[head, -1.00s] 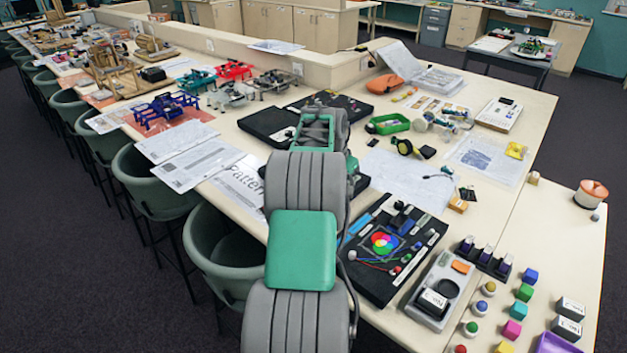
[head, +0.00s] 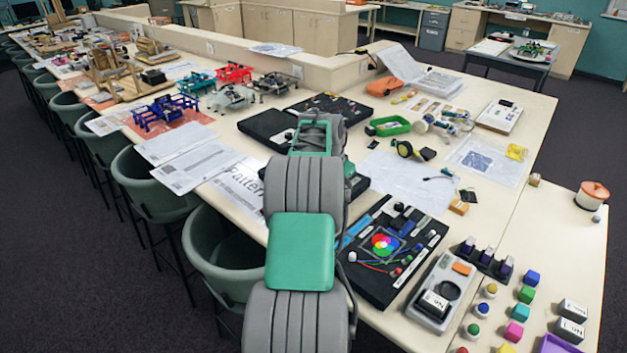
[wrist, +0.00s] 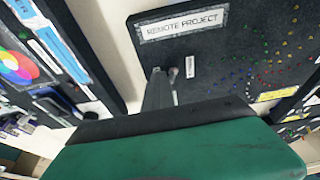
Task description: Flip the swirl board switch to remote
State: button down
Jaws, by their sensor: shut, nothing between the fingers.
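In the wrist view a black board (wrist: 215,60) carries a white plate reading "REMOTE PROJECT" and many small coloured dots; I cannot tell for sure whether they form a swirl. A small grey switch knob (wrist: 172,73) stands on it below the plate, beside a small white label (wrist: 190,67) too small to read. My gripper (wrist: 157,76) is shut and empty, its tip just left of the knob; I cannot tell whether they touch. Which way the switch is set is unclear. In the head view my arm hides the gripper and most of this board.
A black board with a colour wheel (head: 375,285) lies close by on the table, also in the wrist view (wrist: 48,85). Other dark boards (head: 322,106) lie farther back.

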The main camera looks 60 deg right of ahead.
jog(key=shift+w, duration=0.5)
jog(key=shift+d, duration=0.1)
notch_tip(320, 180, up, 7)
jog(key=p, duration=0.4)
jog(key=shift+s, duration=0.35)
jog(key=shift+w, duration=0.1)
